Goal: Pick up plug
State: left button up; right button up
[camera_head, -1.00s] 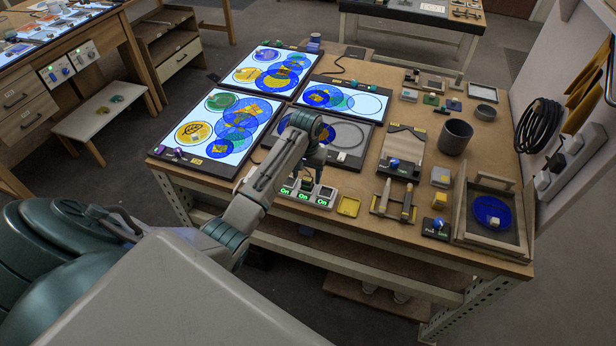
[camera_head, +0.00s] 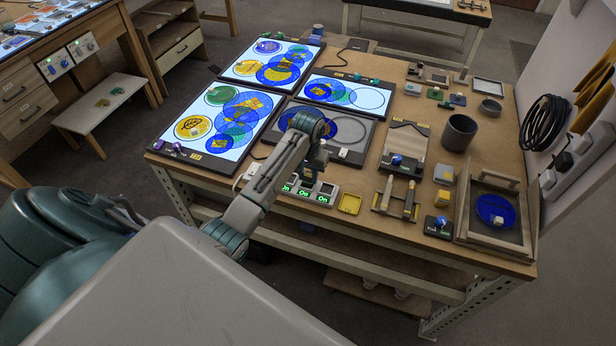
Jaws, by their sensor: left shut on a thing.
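My left gripper (camera_head: 316,160) is over the right part of the front switch box (camera_head: 308,192), near the front edge of the workbench. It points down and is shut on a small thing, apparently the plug. My own wrist and fingers hide most of that thing, so its shape and whether it still touches the box cannot be told. The switch box has several green "On" displays. My right gripper is not in view.
Lit panels with coloured discs (camera_head: 215,120) lie left and behind. A yellow square tray (camera_head: 350,203), a tool rack (camera_head: 397,197) and a wooden tray with a blue disc (camera_head: 512,237) stand to the right. A grey cup (camera_head: 459,132) stands further back.

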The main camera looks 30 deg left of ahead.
pick_arm(q)
jog(key=shift+w+a+r+b, duration=0.15)
jog(key=shift+r+b, duration=0.1)
jog(key=shift+b, duration=0.15)
notch_tip(320, 180, up, 2)
jog(key=shift+r+b, duration=0.2)
jog(key=shift+b, duration=0.75)
jog(key=s+d+r+p, duration=0.1)
jog(key=s+d, duration=0.1)
jog(key=s, duration=0.5)
jog(key=s+d+p, duration=0.1)
jog(key=s+d, duration=0.2)
jog(key=s, duration=0.5)
jog(key=shift+d+r+p, duration=0.25)
jog(key=shift+r+p, duration=0.1)
